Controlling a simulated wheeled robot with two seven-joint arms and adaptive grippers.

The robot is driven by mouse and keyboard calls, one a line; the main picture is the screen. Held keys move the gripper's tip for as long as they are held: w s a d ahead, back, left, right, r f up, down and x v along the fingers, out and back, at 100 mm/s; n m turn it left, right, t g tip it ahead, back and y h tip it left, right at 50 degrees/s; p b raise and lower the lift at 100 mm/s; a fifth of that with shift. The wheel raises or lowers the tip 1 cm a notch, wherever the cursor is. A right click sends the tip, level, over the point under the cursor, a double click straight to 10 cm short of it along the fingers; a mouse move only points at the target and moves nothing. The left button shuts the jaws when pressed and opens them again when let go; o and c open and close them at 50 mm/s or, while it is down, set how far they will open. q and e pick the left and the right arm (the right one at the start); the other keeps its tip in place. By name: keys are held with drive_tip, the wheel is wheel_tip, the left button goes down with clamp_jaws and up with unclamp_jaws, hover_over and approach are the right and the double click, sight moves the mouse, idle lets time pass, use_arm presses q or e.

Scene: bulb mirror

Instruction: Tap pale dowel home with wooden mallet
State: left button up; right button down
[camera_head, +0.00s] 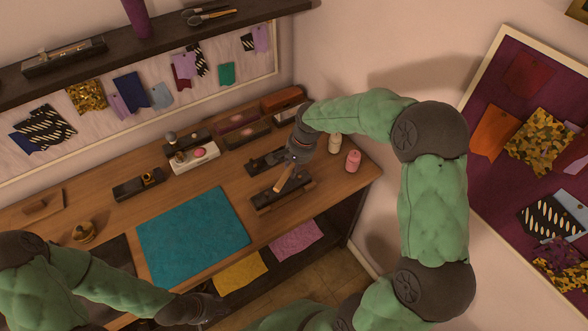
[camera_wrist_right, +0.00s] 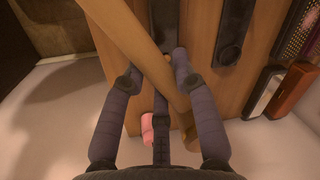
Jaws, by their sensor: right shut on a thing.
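My right gripper (camera_head: 296,153) is above the right part of the workbench. It is shut on a wooden mallet (camera_head: 284,180), whose light brown shaft slants down over a dark block (camera_head: 268,202). In the right wrist view the gripper (camera_wrist_right: 157,72) has its fingers around the long wooden shaft (camera_wrist_right: 132,32), which crosses the picture diagonally. I cannot clearly make out the pale dowel; the mallet and gripper cover part of the block. My left gripper (camera_head: 205,309) is low in the head view, in front of the bench; its fingers are too dark to read.
A teal mat (camera_head: 192,235) lies flat on the workbench (camera_head: 105,215). Several dark trays and boxes stand along the back. A small wooden knob (camera_head: 84,232) sits at left.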

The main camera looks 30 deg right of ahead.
drive_tip(key=x, duration=0.1)
drive_tip(key=b+x, duration=0.1)
drive_tip(key=shift+s+d+f, duration=0.15)
drive_tip(key=shift+d+f, duration=0.05)
drive_tip(key=shift+f, duration=0.15)
idle(0.4)
drive_tip(key=shift+f, duration=0.1)
idle(0.4)
idle(0.4)
drive_tip(key=b+x, duration=0.1)
drive_tip(key=x, duration=0.1)
drive_tip(key=b+x, duration=0.2)
drive_tip(key=s+d+b+x, duration=0.1)
drive_tip(key=x, duration=0.1)
drive_tip(key=shift+w+a+f+b, duration=0.1)
drive_tip(key=shift+f+b, duration=0.2)
drive_tip(key=p+v, duration=0.2)
drive_tip(key=v, duration=0.1)
drive_tip(key=p+v, duration=0.2)
drive_tip(key=shift+w+a+r, duration=0.3)
drive_tip(key=shift+a, duration=0.05)
